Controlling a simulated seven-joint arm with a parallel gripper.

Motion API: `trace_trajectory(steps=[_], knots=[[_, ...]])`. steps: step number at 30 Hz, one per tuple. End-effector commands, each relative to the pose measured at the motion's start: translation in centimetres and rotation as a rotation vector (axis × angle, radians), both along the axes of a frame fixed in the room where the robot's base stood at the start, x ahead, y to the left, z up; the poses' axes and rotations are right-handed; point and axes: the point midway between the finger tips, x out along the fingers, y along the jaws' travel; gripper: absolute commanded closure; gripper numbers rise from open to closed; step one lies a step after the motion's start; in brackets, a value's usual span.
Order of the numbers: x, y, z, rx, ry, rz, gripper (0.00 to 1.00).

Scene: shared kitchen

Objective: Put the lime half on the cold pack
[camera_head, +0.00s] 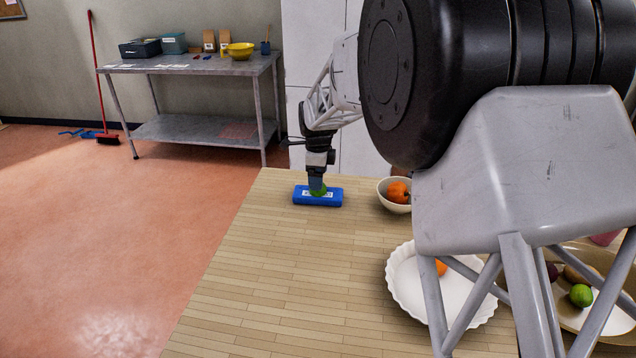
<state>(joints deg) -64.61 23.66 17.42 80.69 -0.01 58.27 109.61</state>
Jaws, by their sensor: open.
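The cold pack (334,199) is a blue block with a white label, lying on the wooden table near its far left corner. The lime half (318,191) is a small green piece at the top middle of the cold pack. My gripper (316,186) points down right over it, with its fingertips at the lime half. The fingers are small in this view and partly cover the lime half. I cannot tell whether they still touch it.
A cream bowl (394,206) with an orange fruit stands just right of the cold pack. A white fluted dish (404,290) and a large plate with a green lime (581,295) are nearer. My arm hides much of the right side. The table's left part is clear.

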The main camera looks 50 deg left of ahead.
Motion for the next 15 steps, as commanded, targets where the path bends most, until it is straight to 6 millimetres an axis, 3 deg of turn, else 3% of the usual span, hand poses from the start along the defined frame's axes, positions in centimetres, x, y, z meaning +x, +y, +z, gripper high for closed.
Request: trace_trajectory(steps=[9, 15], knots=[[0.0, 0.1, 5.3, 0.003, -0.001, 0.0, 0.21], [0.0, 0.0, 7.6, 0.0, 0.0, 0.0, 0.21]])
